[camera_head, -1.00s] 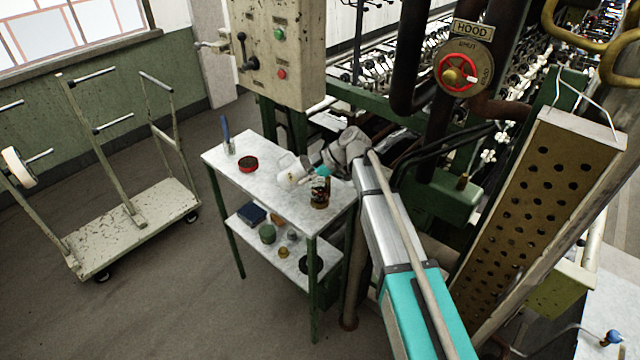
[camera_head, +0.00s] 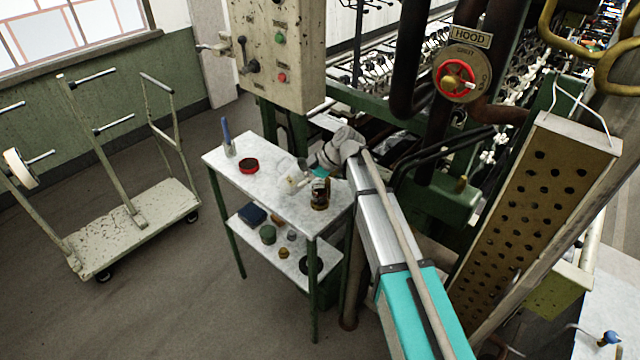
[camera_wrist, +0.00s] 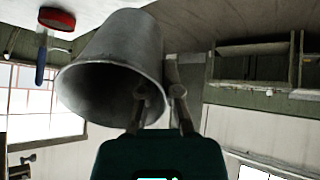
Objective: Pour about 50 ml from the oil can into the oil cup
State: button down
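A grey tapering metal can (camera_wrist: 112,65), which I take to be the oil can, fills the upper left of the wrist view, its wide dark mouth toward the camera. In the head view it is small and partly hidden beside my gripper (camera_head: 318,173). A dark brown and gold container (camera_head: 320,194) stands on the table top in front of the gripper. I cannot tell whether it is the oil cup. Any liquid is not visible.
The small table (camera_head: 225,165) bears a red round dish (camera_head: 248,165) and a holder with a blue-handled tool (camera_head: 227,140). Its lower shelf (camera_head: 290,262) holds several small items. The machine stands close behind and right. A trolley (camera_head: 135,225) is at left, with open floor between.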

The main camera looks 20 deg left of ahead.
aim_at(297, 188)
jog(key=shift+a+h, duration=0.15)
jog(key=shift+h, duration=0.25)
jog(key=shift+s+a+f, duration=0.15)
jog(key=shift+a+f, duration=0.05)
jog(key=shift+f, duration=0.25)
jog(key=shift+t, duration=0.3)
jog(key=shift+f+h, duration=0.15)
jog(key=shift+h, duration=0.15)
jog(key=shift+s+a+f+h, duration=0.2)
jog(key=shift+a+f+h, duration=0.3)
jog(key=shift+f, duration=0.2)
jog(key=shift+s+a+f+t+h+b, duration=0.35)
jog(key=shift+a+f+t+h, duration=0.15)
jog(key=shift+a+f+h, duration=0.25)
jog(key=shift+s+a+t+h+p, duration=0.2)
jog(key=shift+a+t+h+p, duration=0.25)
jog(key=shift+h, duration=0.4)
jog(key=shift+s+a+f+t+h, duration=0.15)
jog(key=shift+a+h, duration=0.15)
jog(key=shift+h, duration=0.2)
jog(key=shift+s+a+f+t+h, duration=0.1)
jog(key=shift+a+h, duration=0.2)
jog(key=shift+h, duration=0.2)
